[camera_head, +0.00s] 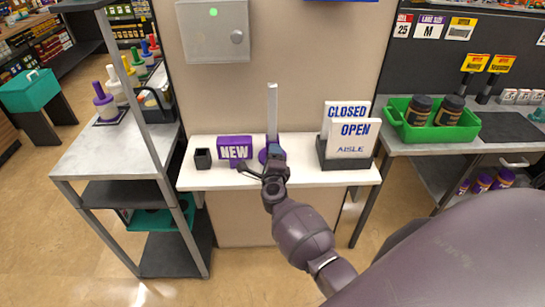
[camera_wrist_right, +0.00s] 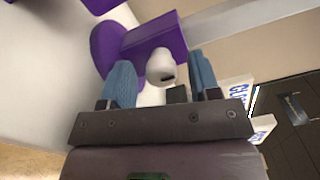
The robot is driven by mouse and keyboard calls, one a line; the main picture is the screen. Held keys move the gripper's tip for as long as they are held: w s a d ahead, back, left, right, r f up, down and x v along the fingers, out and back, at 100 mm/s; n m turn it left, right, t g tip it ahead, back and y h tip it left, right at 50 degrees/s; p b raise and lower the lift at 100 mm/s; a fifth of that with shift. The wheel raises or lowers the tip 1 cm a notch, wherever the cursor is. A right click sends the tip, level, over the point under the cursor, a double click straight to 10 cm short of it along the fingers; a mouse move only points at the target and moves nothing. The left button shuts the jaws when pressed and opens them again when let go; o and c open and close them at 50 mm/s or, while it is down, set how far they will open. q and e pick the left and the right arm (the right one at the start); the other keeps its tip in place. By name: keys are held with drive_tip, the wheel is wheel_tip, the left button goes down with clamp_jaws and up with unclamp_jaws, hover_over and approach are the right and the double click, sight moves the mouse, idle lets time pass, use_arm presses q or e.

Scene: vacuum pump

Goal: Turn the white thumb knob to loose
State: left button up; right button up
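The white thumb knob (camera_wrist_right: 161,68) sticks out of a purple clamp block (camera_wrist_right: 155,38) in the right wrist view. The block is on an upright pale post (camera_head: 272,105) with a round purple base, standing on the white table. My right gripper (camera_wrist_right: 162,75) is open, with one blue finger on each side of the knob and gaps showing between. I cannot tell how far the fingertips overlap the knob in depth. In the head view my right gripper (camera_head: 273,157) covers the knob at the post's foot. My left gripper is not in view.
The CLOSED and OPEN signs (camera_head: 352,135) stand close on the right. A grey wall box (camera_head: 213,32) hangs above.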

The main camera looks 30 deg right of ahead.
drive_tip(key=v, duration=1)
drive_tip(key=shift+s+a, duration=0.2)
drive_tip(key=shift+s, duration=0.15)
idle(0.4)
